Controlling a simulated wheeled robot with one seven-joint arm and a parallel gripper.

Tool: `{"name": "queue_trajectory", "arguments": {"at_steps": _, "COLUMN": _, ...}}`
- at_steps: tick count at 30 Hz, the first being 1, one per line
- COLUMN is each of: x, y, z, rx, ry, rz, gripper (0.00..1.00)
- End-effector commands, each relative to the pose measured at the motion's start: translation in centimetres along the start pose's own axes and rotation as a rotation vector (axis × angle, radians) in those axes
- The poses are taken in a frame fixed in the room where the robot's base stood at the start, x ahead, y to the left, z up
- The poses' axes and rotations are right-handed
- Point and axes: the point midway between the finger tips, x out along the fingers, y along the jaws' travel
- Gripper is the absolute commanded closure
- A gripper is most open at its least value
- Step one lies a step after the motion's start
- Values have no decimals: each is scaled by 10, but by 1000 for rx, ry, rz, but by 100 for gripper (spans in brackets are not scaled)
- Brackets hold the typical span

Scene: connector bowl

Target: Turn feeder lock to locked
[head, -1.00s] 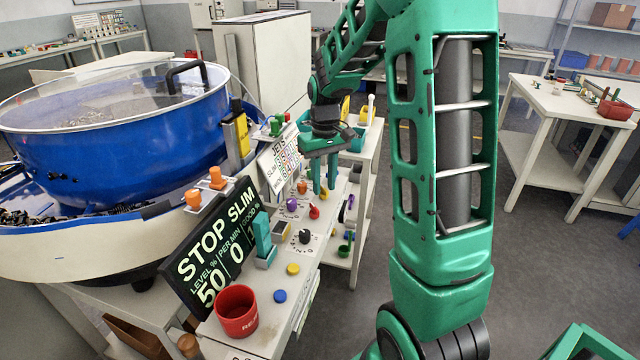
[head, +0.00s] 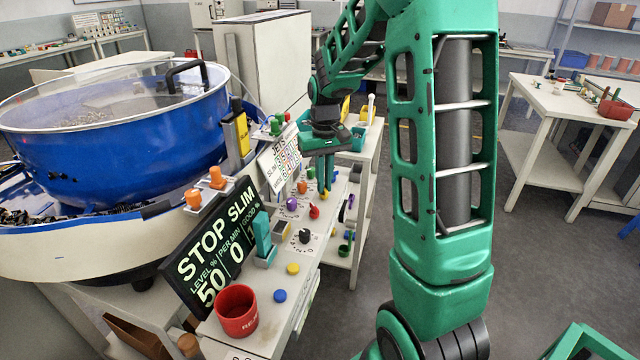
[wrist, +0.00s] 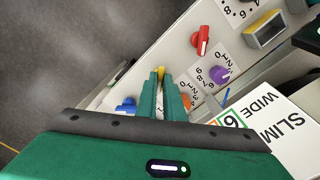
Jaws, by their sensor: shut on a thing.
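My gripper (head: 325,188) points down at the control bench. In the wrist view its green fingers (wrist: 163,78) are close together on a small yellow knob (wrist: 160,72), and most of the knob is hidden by them. I cannot read a feeder lock label or tell the knob's turned position. A red lever knob (wrist: 201,40), a purple dial (wrist: 221,74) and a partly covered orange knob (wrist: 187,101) stand to the right. A blue knob (wrist: 126,104) stands to the left.
The bench also holds a black dial (head: 305,236), a red cup (head: 237,311) and a display (head: 210,245) reading STOP SLIM. The blue bowl (head: 120,140) stands left of the bench. Open floor (head: 365,240) lies to its right.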

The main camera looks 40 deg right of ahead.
Motion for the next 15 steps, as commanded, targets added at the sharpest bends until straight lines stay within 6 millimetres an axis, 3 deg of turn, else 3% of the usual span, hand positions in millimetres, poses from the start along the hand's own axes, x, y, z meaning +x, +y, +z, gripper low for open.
{"name": "queue_trajectory", "arguments": {"at_steps": 15, "x": 0, "y": -1, "z": 0, "rx": 465, "ry": 0, "rz": -1, "gripper": 100}}
